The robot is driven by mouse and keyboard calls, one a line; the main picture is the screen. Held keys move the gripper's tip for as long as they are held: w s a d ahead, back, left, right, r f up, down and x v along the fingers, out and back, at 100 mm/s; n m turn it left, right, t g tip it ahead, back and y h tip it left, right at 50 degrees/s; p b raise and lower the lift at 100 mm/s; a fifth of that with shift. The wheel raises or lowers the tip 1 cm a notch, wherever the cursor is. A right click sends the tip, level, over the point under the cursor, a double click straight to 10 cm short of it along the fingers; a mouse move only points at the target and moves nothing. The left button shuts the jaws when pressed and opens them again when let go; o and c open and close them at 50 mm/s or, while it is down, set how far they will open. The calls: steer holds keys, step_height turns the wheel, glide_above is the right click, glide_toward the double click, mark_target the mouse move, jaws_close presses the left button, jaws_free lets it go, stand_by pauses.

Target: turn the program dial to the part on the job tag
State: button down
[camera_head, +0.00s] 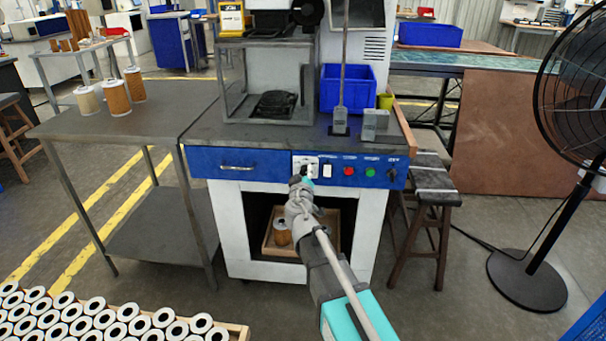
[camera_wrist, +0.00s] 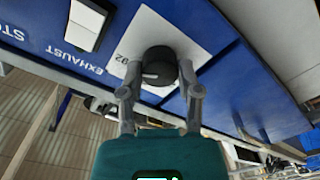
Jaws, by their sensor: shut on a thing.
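The program dial is a round black knob (camera_wrist: 160,62) on a white plate (camera_wrist: 190,38) on the blue front panel. In the wrist view, my gripper (camera_wrist: 161,78) has one finger on each side of the knob and is shut on it. A short light mark shows on the knob's face. Part of a number, reading about "92", shows on the plate beside the left finger; other markings are hidden or too small. In the head view, my gripper (camera_head: 301,181) covers part of the white plate (camera_head: 300,161). The yellow-framed job tag (camera_head: 231,16) stands on top of the machine; its part line is unreadable.
A white rocker switch (camera_head: 327,170), red button (camera_head: 348,171) and green button (camera_head: 370,173) lie right of the dial. A drawer handle (camera_head: 237,168) is to its left. A stool (camera_head: 436,182) and black fan (camera_head: 530,280) stand at right. Filter cartridges (camera_head: 115,97) stand on the left table.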

steer(key=shift+n, duration=0.4)
steer(key=n, duration=1)
steer(key=shift+s+f+n, duration=0.1)
steer(key=shift+n, duration=0.3)
steer(key=shift+c, duration=1.5)
jaws_free()
